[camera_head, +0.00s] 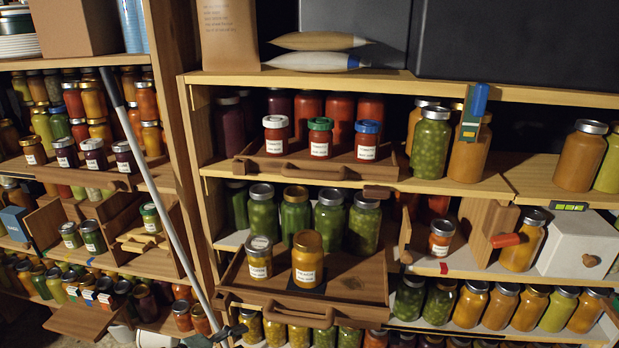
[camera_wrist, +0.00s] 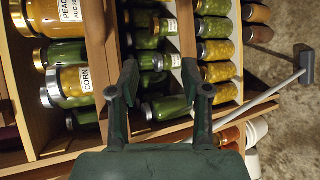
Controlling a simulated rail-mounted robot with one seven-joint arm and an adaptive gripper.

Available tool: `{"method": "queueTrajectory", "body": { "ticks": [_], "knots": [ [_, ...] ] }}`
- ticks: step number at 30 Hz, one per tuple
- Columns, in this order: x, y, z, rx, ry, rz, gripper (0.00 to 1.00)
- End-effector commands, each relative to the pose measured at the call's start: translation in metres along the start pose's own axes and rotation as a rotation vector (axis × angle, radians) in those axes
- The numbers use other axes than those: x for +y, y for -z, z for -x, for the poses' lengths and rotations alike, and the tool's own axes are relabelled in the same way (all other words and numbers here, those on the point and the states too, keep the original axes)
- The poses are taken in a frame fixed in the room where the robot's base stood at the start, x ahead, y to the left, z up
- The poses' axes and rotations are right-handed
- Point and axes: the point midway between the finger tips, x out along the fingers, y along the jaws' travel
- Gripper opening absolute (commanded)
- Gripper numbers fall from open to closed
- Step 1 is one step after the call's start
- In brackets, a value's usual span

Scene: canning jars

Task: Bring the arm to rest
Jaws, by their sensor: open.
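My gripper (camera_wrist: 160,72) shows in the wrist view with its two dark green fingers spread apart and nothing between them. It hangs in front of the shelves, and jars show behind and between the fingers. In the wrist view, which is turned sideways, a jar labelled CORN (camera_wrist: 72,86) and one labelled PEAC (camera_wrist: 56,14) lie to the left of the fingers. These look like the two jars on the pulled-out wooden tray (camera_head: 346,268) in the head view.
A long grey pole (camera_head: 158,195) leans across the left shelves; its lower end (camera_wrist: 304,64) is over the floor (camera_wrist: 292,125). A wooden drawer (camera_head: 80,322) sticks out at lower left. Several jars fill the shelves. A white box (camera_head: 578,243) stands at right.

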Motion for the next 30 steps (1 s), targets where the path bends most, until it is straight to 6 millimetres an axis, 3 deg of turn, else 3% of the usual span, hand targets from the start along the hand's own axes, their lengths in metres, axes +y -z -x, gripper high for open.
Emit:
{"method": "queueTrajectory", "body": {
  "ticks": [7,13,21,30],
  "knots": [
    [-0.083,-0.001,-0.055,0.034,0.248,0.081,0.47],
    [-0.166,-0.030,-0.120,-0.019,0.509,0.096,0.47],
    [-0.268,-0.105,-0.190,-0.179,0.865,-0.002,0.47],
    [-0.353,-0.206,-0.221,-0.425,1.180,-0.209,0.47]
  ]
}}
